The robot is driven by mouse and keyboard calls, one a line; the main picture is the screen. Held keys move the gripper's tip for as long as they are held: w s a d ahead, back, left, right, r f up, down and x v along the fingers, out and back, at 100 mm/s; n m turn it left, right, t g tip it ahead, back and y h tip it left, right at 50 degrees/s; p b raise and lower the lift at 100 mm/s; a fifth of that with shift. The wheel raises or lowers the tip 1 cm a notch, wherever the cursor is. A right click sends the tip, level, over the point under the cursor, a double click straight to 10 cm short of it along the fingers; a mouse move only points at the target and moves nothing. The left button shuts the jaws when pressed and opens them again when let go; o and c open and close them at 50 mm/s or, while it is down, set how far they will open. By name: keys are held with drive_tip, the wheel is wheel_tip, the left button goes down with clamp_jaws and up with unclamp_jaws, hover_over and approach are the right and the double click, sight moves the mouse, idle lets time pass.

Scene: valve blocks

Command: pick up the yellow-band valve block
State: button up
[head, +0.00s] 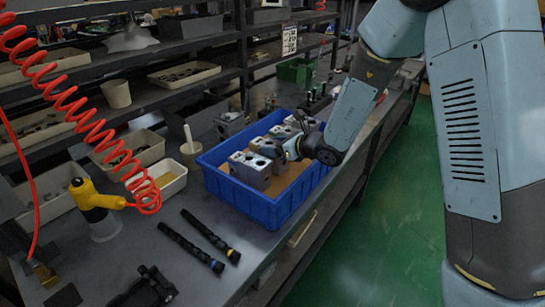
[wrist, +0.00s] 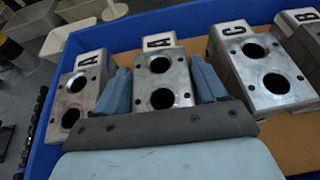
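Several grey metal valve blocks with two round bores each stand in a blue bin (head: 268,213). No yellow band shows on any of them. In the wrist view, a block labelled A (wrist: 162,82) sits between the two blue fingers of my gripper (wrist: 163,85). The fingers lie close along its left and right sides; I cannot tell whether they touch it. Another A block (wrist: 78,95) is to the left, a C block (wrist: 265,72) to the right, and a B block (wrist: 309,40) at the right edge. In the head view my gripper (head: 282,150) is down at the blocks, its fingertips mostly hidden.
The bin stands on a dark bench (head: 170,248). Two black rods (head: 205,242) lie in front of it. A cream tray (head: 163,178), a yellow-handled tool (head: 93,200) and a red coiled hose (head: 85,115) are to the left. Shelves rise behind.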

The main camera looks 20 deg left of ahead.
clamp_jaws()
idle(0.4)
drive_tip(key=shift+a+r, duration=0.1)
drive_tip(key=shift+r, duration=0.05)
